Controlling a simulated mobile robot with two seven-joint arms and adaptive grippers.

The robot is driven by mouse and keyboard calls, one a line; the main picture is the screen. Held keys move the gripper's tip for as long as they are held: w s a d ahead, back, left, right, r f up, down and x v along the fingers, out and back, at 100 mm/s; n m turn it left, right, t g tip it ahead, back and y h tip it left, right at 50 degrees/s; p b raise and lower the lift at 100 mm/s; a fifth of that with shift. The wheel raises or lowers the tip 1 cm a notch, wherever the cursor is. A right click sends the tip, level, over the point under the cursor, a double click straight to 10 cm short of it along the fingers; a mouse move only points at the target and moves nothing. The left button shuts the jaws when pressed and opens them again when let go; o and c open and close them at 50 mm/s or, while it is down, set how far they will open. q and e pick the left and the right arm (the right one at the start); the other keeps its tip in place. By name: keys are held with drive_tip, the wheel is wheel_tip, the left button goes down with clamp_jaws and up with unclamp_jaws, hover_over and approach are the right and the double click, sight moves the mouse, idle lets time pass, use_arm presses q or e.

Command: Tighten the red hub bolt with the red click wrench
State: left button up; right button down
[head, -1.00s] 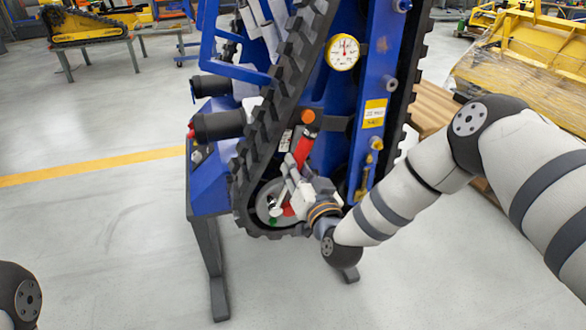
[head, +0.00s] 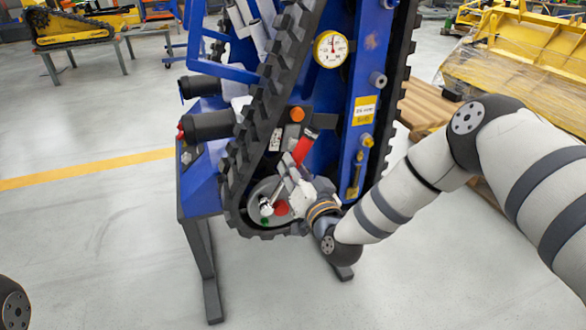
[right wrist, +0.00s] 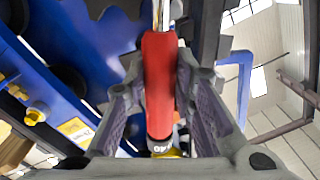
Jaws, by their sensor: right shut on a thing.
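The red click wrench (head: 303,148) has a red grip, a dark butt end and a bright metal shaft. It slants down and left across the hub (head: 257,196) of the blue tracked carrier. My right gripper (head: 291,184) is shut on it. In the right wrist view the red handle (right wrist: 160,85) lies between the fingers of my right gripper (right wrist: 161,88), and its shaft leaves at the top. The red hub bolt (head: 281,208) shows to the right of the wrench's lower end. Whether the wrench touches a bolt I cannot tell. My left gripper is out of view.
A green bolt (head: 265,220) and a pale fitting sit on the hub. The black rubber track (head: 262,125) runs close around it. A round gauge (head: 331,48) and an orange knob (head: 297,114) are above.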

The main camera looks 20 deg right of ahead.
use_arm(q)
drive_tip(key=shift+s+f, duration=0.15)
use_arm(e)
drive_tip(key=shift+d+f+m, duration=0.25)
drive_tip(key=shift+d+m, duration=0.15)
drive_tip(key=shift+d, duration=0.05)
use_arm(q)
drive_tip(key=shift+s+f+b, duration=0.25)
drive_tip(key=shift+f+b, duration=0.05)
drive_tip(key=shift+b, duration=0.15)
use_arm(e)
drive_tip(key=shift+d+f+m, duration=0.4)
drive_tip(key=shift+d+m, duration=0.1)
drive_tip(key=shift+m, duration=0.1)
